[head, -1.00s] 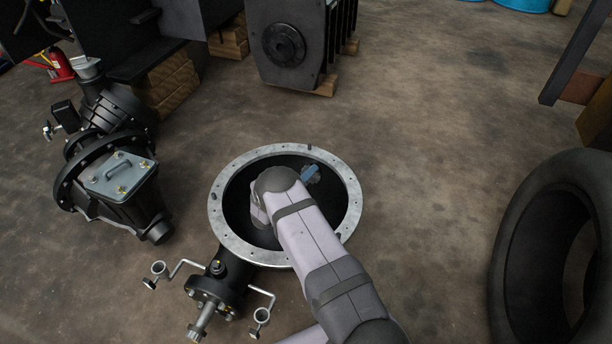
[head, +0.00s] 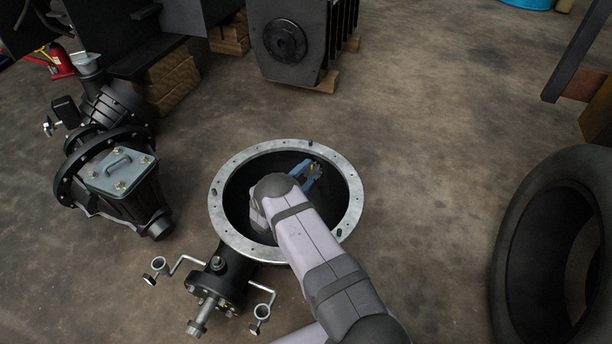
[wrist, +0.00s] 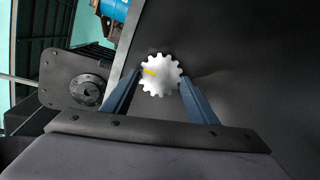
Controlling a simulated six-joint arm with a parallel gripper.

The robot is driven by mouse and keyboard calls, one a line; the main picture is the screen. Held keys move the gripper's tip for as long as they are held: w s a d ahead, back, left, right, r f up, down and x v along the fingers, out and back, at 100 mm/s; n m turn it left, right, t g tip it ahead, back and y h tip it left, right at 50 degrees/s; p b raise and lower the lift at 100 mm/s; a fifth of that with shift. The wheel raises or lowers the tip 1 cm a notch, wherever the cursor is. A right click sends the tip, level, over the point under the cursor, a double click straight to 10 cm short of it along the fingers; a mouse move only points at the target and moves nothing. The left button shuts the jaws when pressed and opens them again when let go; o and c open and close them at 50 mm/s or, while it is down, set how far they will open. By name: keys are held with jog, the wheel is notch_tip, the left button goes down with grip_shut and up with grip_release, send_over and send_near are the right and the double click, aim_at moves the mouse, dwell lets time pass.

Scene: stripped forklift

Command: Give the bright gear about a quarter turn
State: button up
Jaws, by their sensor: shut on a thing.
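The bright gear (wrist: 162,78) is a small pale toothed wheel with a yellow mark on its left part in the wrist view. My gripper (wrist: 162,80) has its two blue fingers on either side of the gear, shut on its rim. In the head view the gear (head: 316,170) is small, on the inner far-right wall of the round housing (head: 222,222). My gripper (head: 311,174) reaches it inside the housing, and my arm covers part of the opening.
The housing's pale bolted flange surrounds my wrist closely. A black housing with a grey cover (head: 120,174) stands at left. The floor between housing and tyre is clear.

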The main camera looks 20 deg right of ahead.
dwell(0.3)
jog(key=o, duration=0.8)
notch_tip(320, 180, up, 10)
jog(key=p, duration=0.6)
jog(key=shift+r, duration=0.1)
